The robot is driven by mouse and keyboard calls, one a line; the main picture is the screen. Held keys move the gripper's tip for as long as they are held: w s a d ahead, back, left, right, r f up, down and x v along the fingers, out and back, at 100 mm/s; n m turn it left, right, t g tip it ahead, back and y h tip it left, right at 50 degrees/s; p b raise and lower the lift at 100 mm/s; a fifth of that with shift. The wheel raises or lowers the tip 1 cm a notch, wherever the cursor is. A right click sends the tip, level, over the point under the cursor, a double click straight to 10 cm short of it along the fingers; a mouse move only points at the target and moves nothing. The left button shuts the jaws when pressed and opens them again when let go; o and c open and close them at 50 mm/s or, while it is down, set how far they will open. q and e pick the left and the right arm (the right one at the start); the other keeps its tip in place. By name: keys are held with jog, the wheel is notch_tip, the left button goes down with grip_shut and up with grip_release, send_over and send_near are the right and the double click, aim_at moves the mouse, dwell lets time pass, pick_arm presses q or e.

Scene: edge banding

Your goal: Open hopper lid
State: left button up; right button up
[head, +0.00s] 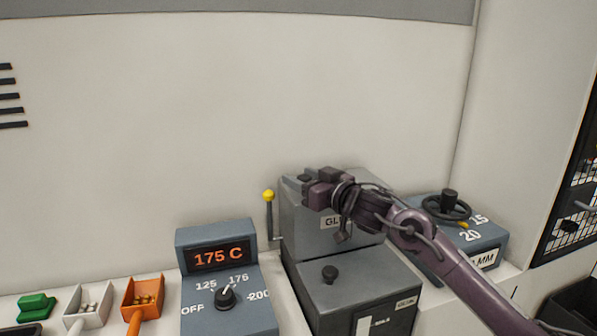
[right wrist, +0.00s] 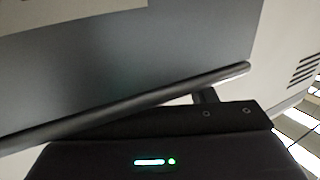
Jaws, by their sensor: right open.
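The grey glue hopper (head: 302,232) stands right of centre in the head view, its label partly covered by my right arm. Its lid (head: 350,173) shows only in part behind my wrist and looks closed, though I cannot be sure. My right gripper (head: 296,183) is open at the hopper's upper left edge; contact cannot be told. In the right wrist view, a dark rounded edge (right wrist: 150,97) of the hopper or lid crosses in front of a grey face (right wrist: 130,60), close to the gripper body. The fingertips are mostly hidden there. My left gripper is not in view.
A yellow-knobbed lever (head: 268,196) stands just left of the hopper. A temperature box (head: 205,235) reads 175 C. A handwheel box (head: 480,240) stands to the right. Small scoops with pellets (head: 145,296) line the lower left.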

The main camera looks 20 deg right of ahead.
jog(key=shift+x, duration=0.85)
grip_shut()
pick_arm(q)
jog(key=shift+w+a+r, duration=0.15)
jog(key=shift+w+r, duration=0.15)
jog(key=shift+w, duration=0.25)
pick_arm(e)
jog(key=shift+r, duration=0.1)
